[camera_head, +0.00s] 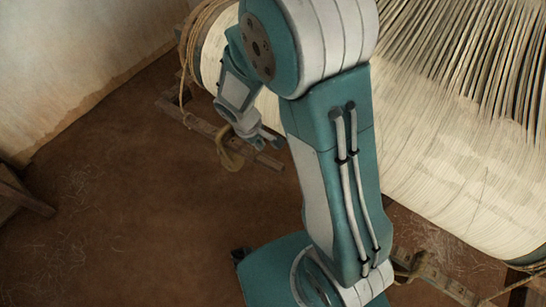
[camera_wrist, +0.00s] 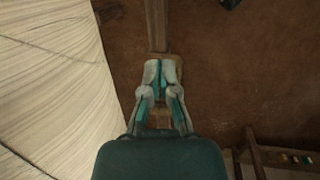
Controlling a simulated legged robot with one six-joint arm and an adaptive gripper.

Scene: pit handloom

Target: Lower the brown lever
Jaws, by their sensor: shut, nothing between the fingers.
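A brown wooden bar, which looks like the lever (camera_head: 200,126), slants down to the right beside the large pale warp roll in the head view. A tan curved piece (camera_head: 231,160) hangs at it. My gripper (camera_head: 268,138) is close to the bar's lower right end, partly hidden by its own wrist. In the wrist view the brown bar (camera_wrist: 156,25) runs from the top edge to my gripper (camera_wrist: 160,64). The fingers are shut and empty, and their tips overlap the bar's near part. I cannot tell whether they touch it.
The warp roll (camera_head: 440,175) with pale threads fills the right and also the left of the wrist view (camera_wrist: 55,80). A rope (camera_head: 185,70) wraps its left end. A dark wooden piece (camera_head: 22,194) stands at the left. The brown floor (camera_head: 130,200) is otherwise mostly clear.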

